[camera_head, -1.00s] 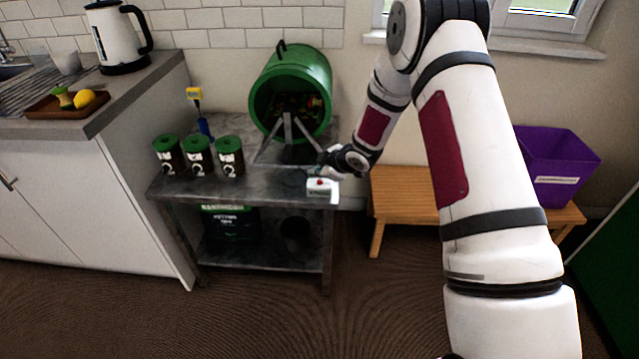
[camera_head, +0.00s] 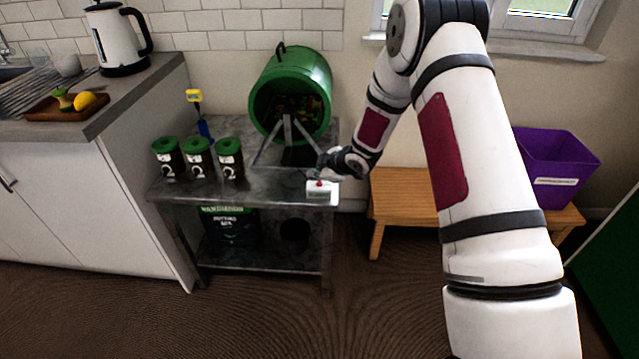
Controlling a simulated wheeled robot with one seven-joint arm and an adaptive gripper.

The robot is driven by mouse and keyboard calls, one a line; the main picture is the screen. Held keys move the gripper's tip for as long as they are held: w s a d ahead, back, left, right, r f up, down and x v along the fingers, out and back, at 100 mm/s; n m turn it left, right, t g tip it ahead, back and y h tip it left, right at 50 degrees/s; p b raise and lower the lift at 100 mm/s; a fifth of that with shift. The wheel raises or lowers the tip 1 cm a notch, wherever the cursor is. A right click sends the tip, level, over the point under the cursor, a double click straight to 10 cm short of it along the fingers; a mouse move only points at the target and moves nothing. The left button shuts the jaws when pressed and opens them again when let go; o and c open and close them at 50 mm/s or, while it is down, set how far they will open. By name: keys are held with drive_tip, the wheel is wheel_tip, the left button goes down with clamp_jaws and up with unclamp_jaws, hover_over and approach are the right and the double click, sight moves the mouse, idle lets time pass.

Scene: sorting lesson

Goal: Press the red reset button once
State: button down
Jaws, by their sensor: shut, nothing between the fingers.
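The red reset button (camera_head: 319,183) sits on top of a small white box (camera_head: 320,192) at the front right corner of the grey metal table (camera_head: 262,188). My gripper (camera_head: 321,172) is just above the button, reaching in from the right. Its fingers are shut and hold nothing. At this size I cannot tell whether the fingertips touch the button or hover slightly over it.
A green drum (camera_head: 318,84) on a metal stand is behind the box. A wooden bench (camera_head: 395,200) with a purple bin (camera_head: 556,165) is at right.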

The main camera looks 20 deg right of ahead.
sight(318, 185)
drive_tip(key=shift+f, duration=0.15)
drive_tip(key=shift+f+b, duration=0.3)
drive_tip(key=shift+b, duration=0.05)
drive_tip(key=shift+f+b, duration=0.4)
drive_tip(key=shift+f, duration=0.05)
idle(1.0)
drive_tip(key=shift+r, duration=0.15)
drive_tip(key=shift+r+p, duration=0.65)
drive_tip(key=shift+r, duration=0.1)
drive_tip(key=shift+r+p, duration=1.8)
drive_tip(key=shift+r, duration=0.7)
